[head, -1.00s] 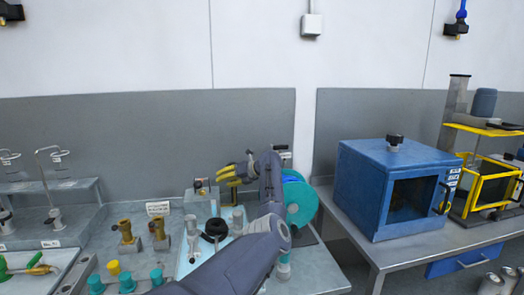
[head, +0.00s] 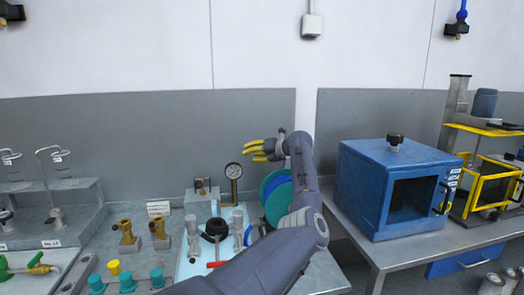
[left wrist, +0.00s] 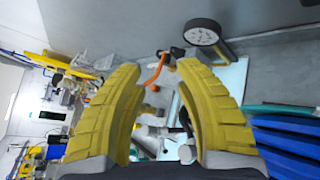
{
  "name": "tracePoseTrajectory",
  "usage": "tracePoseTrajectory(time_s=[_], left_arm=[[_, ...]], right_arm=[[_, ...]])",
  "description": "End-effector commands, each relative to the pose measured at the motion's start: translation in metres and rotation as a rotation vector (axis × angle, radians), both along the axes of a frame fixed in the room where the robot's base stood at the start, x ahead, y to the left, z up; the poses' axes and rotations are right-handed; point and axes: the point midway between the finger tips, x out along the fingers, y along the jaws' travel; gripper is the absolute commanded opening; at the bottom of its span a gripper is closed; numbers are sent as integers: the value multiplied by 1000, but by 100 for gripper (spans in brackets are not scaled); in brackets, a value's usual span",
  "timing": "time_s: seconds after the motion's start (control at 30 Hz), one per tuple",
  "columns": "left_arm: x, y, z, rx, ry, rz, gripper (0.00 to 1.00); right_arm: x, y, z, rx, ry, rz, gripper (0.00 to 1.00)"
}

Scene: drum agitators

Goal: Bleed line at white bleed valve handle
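My left gripper (head: 262,150) is raised above the back of the bench, in front of the grey back panel. Its yellow fingers point left. In the left wrist view the fingers (left wrist: 160,66) are apart with nothing held between them. A small pale upright piece (head: 214,207) stands on the light plate below and left of the gripper; I cannot tell whether it is the white bleed valve handle. A dial gauge (head: 233,171) on a brass stem stands below the gripper and shows in the left wrist view (left wrist: 202,33). My right gripper is not in view.
A red handle (head: 216,264) and a black round part (head: 215,229) lie low on the plate. A teal and blue reel (head: 276,196) is partly behind my left forearm. Brass fittings (head: 126,231) stand left. A blue oven (head: 390,190) stands on the right table.

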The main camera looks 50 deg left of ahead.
Motion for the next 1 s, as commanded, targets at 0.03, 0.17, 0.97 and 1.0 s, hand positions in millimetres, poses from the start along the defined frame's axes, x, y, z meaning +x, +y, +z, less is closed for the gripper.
tracePoseTrajectory(time_s=[0.03, 0.17, 0.97, 1.0], left_arm=[[1, -1, 4, 4, 1, -5, 34], [2, -3, 13, 13, 11, -15, 34], [2, -5, 21, 37, 30, -26, 34], [0, -4, 23, 57, 46, -29, 34]], right_arm=[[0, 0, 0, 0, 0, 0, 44], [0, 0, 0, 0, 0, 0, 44], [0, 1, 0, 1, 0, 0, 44], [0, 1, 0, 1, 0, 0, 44]])
